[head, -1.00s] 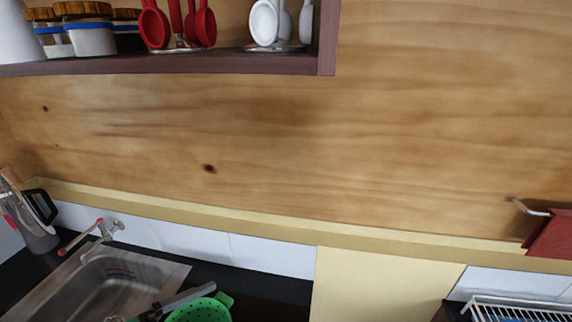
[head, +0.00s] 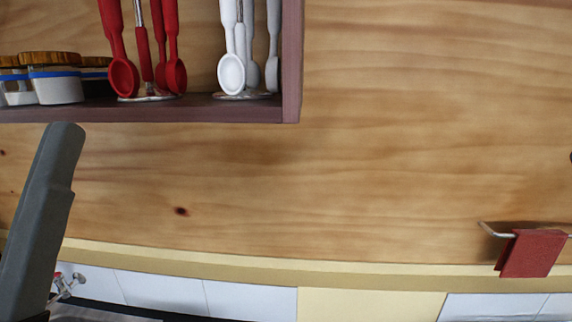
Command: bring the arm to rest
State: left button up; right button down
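A dark grey part of my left arm, perhaps its gripper (head: 48,205), rises from the lower left edge in the head view. It stands tilted in front of the plywood wall, its rounded end just below the shelf. Two separate fingertips cannot be made out, and nothing held shows at its end. My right gripper is out of view.
A purple-brown shelf (head: 292,65) at upper left holds jars (head: 55,88), red utensils (head: 122,75) and white utensils (head: 231,70). A red cloth (head: 532,253) hangs on a rail at right. The faucet (head: 68,284) is partly hidden by my arm. The middle wall is bare.

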pick_arm(q)
notch_tip(320, 180, up, 19)
jog(key=w+n+g+p, duration=0.1)
jog(key=w+p, duration=0.1)
jog(key=p, duration=1.8)
jog(key=shift+d+n+h, duration=0.15)
jog(key=shift+n+h, duration=0.15)
jog(key=shift+n, duration=0.1)
jog(key=shift+s, duration=0.1)
